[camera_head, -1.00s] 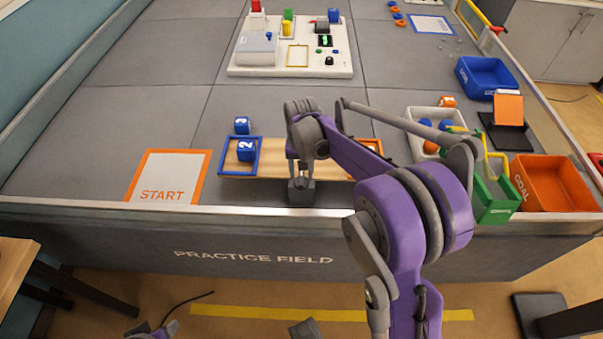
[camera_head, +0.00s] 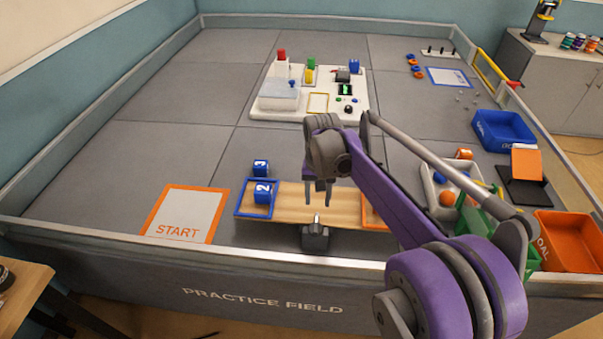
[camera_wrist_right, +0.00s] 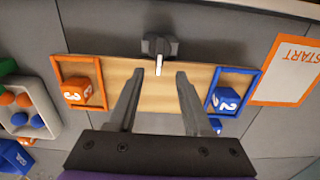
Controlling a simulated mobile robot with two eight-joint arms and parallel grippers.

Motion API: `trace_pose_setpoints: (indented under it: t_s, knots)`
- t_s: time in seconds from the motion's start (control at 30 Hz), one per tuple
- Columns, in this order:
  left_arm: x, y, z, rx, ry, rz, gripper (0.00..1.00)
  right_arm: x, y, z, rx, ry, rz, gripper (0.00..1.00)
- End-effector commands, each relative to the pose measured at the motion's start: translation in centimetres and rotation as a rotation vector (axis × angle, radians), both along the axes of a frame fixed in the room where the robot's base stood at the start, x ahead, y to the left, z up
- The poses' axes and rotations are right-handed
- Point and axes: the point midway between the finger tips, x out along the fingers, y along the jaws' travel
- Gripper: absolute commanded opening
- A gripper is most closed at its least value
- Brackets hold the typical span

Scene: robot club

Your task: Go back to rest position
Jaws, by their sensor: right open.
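My right gripper (camera_head: 317,193) hangs over the wooden board in the head view, pointing down. In the right wrist view its two fingers (camera_wrist_right: 158,100) are spread apart with nothing between them. The wooden board (camera_head: 285,210) has a blue frame at one end and an orange frame at the other. A grey knob with a white pointer (camera_head: 316,236) stands at the board's near edge; it also shows in the right wrist view (camera_wrist_right: 158,47), beyond the fingertips. My left gripper is not in view.
A blue cube marked 2 (camera_head: 263,191) sits in the blue frame, and a blue cube marked 3 (camera_head: 260,168) lies behind it. An orange cube (camera_wrist_right: 77,92) is in the orange frame. A white tray of balls (camera_head: 428,200), bins and a white panel (camera_head: 262,105) stand around.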

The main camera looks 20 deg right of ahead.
Motion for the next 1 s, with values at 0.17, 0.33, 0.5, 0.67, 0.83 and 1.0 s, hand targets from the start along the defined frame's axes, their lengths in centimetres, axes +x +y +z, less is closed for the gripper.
trace_pose_setpoints:
  t_s: [0.17,0.33,0.5,0.67,0.83,1.0]
  knots:
    - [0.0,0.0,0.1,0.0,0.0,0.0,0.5,-0.1,0.1,0.1,0.0,-0.002,0.003,0.5]
    - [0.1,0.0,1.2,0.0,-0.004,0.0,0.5,-2.2,1.6,2.0,-0.01,-0.045,0.056,0.5]
    - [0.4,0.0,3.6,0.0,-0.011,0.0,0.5,-7.1,4.6,5.0,-0.032,-0.144,0.182,0.5]
    - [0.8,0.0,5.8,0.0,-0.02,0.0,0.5,-12.1,7.0,6.4,-0.06,-0.247,0.309,0.5]
    - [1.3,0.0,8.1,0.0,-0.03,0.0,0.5,-17.1,8.9,6.5,-0.094,-0.353,0.436,0.5]
    - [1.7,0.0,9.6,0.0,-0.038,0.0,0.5,-20.2,9.9,5.8,-0.121,-0.427,0.521,0.5]
